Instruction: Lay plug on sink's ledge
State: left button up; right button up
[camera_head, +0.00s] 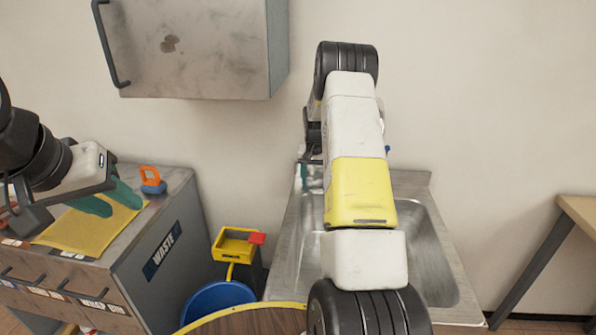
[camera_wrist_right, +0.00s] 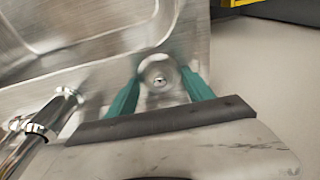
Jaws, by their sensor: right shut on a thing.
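The plug (camera_wrist_right: 158,78) is a round, silvery metal piece with a small centre knob. In the right wrist view it sits between the teal fingers of my right gripper (camera_wrist_right: 160,88), which is shut on it. The plug is over the metal ledge (camera_wrist_right: 95,85) of the sink, beside the basin; I cannot tell whether it touches. In the head view my right arm covers the plug and much of the sink (camera_head: 466,291). A bit of teal finger shows left of the arm. My left gripper (camera_head: 110,203) is open over the waste cabinet, with nothing between its fingers.
A chrome faucet (camera_wrist_right: 40,130) stands close left of my right gripper. The waste cabinet (camera_head: 185,245) carries a yellow mat (camera_head: 85,232) and an orange-and-blue item (camera_head: 152,180). A blue bucket (camera_head: 215,300) and yellow bin (camera_head: 233,245) stand between cabinet and sink. A wall cabinet (camera_head: 200,50) hangs above.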

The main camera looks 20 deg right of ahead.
aim_at(314, 187)
jog(key=o, duration=1.3)
jog(key=shift+o, duration=0.2)
jog(key=s+a+r, duration=0.2)
jog(key=s+r, duration=0.1)
jog(key=r, duration=0.4)
jog(key=s+a+r+n+t, duration=0.1)
jog(key=s+a+r, duration=0.1)
jog(key=r, duration=0.5)
jog(key=s+a+r, duration=0.2)
jog(key=s+r, duration=0.1)
jog(key=r, duration=0.5)
jog(key=s+a+r+n+t+y, duration=0.15)
jog(key=s+a+r, duration=0.3)
jog(key=s, duration=0.45)
jog(key=s+a+r+n+t+y, duration=0.15)
jog(key=s+a+r, duration=0.3)
jog(key=s, duration=0.55)
jog(key=s+a+f+n, duration=0.1)
jog(key=s+a, duration=0.3)
jog(key=s, duration=0.6)
jog(key=shift+s+a+f+n+t, duration=0.3)
jog(key=shift+a+f+n, duration=0.1)
jog(key=shift+f, duration=0.35)
